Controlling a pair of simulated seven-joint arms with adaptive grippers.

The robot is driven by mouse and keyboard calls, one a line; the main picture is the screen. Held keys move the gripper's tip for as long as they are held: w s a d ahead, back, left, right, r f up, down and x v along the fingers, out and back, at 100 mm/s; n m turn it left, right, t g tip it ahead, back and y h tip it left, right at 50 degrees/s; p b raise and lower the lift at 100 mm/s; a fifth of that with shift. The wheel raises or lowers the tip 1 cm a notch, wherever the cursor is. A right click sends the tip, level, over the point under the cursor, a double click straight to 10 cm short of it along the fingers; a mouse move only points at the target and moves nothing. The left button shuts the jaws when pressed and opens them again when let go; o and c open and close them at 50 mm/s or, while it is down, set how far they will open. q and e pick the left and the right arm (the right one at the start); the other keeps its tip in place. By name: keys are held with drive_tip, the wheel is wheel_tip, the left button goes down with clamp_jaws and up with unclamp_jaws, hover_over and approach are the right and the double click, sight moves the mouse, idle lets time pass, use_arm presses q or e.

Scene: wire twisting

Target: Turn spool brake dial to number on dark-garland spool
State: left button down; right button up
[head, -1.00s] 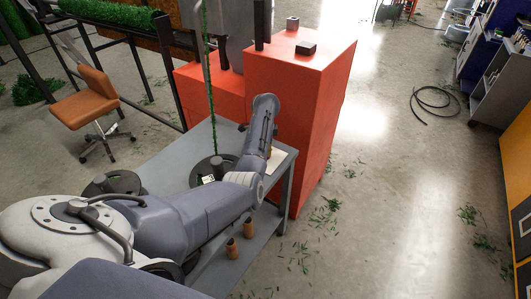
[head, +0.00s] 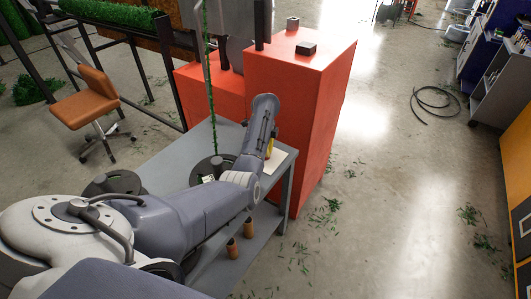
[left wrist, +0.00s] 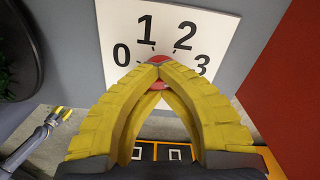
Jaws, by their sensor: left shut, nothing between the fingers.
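The white dial plate (left wrist: 185,35) lies on the grey table and carries the numbers 0, 1, 2 and 3 in an arc. It also shows in the head view (head: 279,160). My left gripper (left wrist: 157,70) is shut, its yellow fingertips together and empty over the plate. A red part (left wrist: 158,86), probably the dial's knob or pointer, is mostly hidden behind the tips; I cannot tell its setting or whether they touch. A dark spool (head: 196,177) with a small label and a green garland strand stands beside the plate. The label's number is too small to read.
Another dark spool (head: 124,183) stands nearer on the table. An orange-red cabinet (head: 305,120) rises behind the plate.

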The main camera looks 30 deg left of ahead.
use_arm(q)
drive_tip(key=c, duration=2.1)
unclamp_jaws()
drive_tip(key=shift+a, duration=0.15)
drive_tip(key=o, duration=0.5)
drive_tip(key=o, duration=0.3)
drive_tip(key=o, duration=0.4)
drive_tip(key=shift+a, duration=0.1)
drive_tip(key=shift+d+r, duration=0.2)
drive_tip(key=shift+r, duration=0.35)
wheel_tip(320, 180, up, 11)
drive_tip(key=shift+a, duration=0.1)
